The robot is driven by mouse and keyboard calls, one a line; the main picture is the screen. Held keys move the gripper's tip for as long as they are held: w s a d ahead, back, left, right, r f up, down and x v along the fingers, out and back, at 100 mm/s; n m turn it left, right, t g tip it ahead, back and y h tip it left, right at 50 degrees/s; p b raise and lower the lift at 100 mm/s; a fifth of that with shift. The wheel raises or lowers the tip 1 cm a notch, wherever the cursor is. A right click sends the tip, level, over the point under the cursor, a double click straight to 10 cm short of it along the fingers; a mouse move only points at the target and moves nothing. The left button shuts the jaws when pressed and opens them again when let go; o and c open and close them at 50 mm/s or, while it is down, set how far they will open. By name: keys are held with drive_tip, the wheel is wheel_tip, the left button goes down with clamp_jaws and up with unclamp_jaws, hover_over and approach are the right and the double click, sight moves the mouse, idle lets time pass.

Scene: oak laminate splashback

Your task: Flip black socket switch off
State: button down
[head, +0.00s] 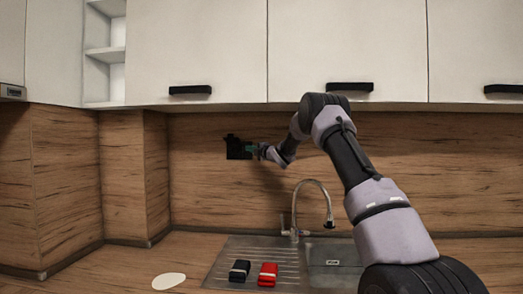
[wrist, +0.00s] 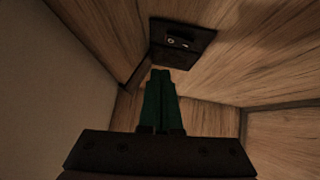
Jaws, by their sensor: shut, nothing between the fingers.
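The black socket plate (head: 236,148) is on the oak splashback, left of the tap, in the head view. In the wrist view the socket (wrist: 182,42) is at the upper middle, with a small switch part (wrist: 178,41) showing light marks on its face. Whether the switch is on or off cannot be told. My gripper (head: 254,150) is at the right side of the socket in the head view. Its green fingers (wrist: 160,74) are shut together and empty, with the tips just below the plate in the wrist view. Whether they touch it cannot be told.
A sink with a tap (head: 297,210) stands below and to the right. A black item (head: 239,270) and a red item (head: 268,274) lie on the drainer. A white disc (head: 168,281) lies on the counter. Wall cabinets (head: 200,50) hang above.

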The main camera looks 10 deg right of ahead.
drive_tip(key=v, duration=0.8)
drive_tip(key=shift+s+r, duration=0.3)
drive_tip(key=shift+r, duration=0.4)
drive_tip(key=shift+d+r, duration=0.1)
drive_tip(key=s+d+r+m+g+h, duration=0.1)
drive_tip(key=s+d+r+m+h, duration=0.25)
drive_tip(key=s+m, duration=0.55)
drive_tip(key=s+d+r+m+g+h, duration=0.1)
drive_tip(key=s+d+r+m+h, duration=0.2)
drive_tip(key=s+r+m+h, duration=0.5)
drive_tip(key=s+a+f+m+g+y, duration=0.1)
drive_tip(key=s+f+m, duration=0.3)
drive_tip(key=s, duration=0.9)
drive_tip(key=s+a+f+m+g+y, duration=0.2)
drive_tip(key=s+f, duration=0.4)
drive_tip(key=s, duration=0.7)
drive_tip(key=s+a+f+m+g+y, duration=0.2)
drive_tip(key=s+f+m+g, duration=0.3)
drive_tip(key=s, duration=0.9)
drive_tip(key=shift+a+f+m, duration=0.2)
drive_tip(key=shift+a+m, duration=0.05)
drive_tip(key=shift+m, duration=0.05)
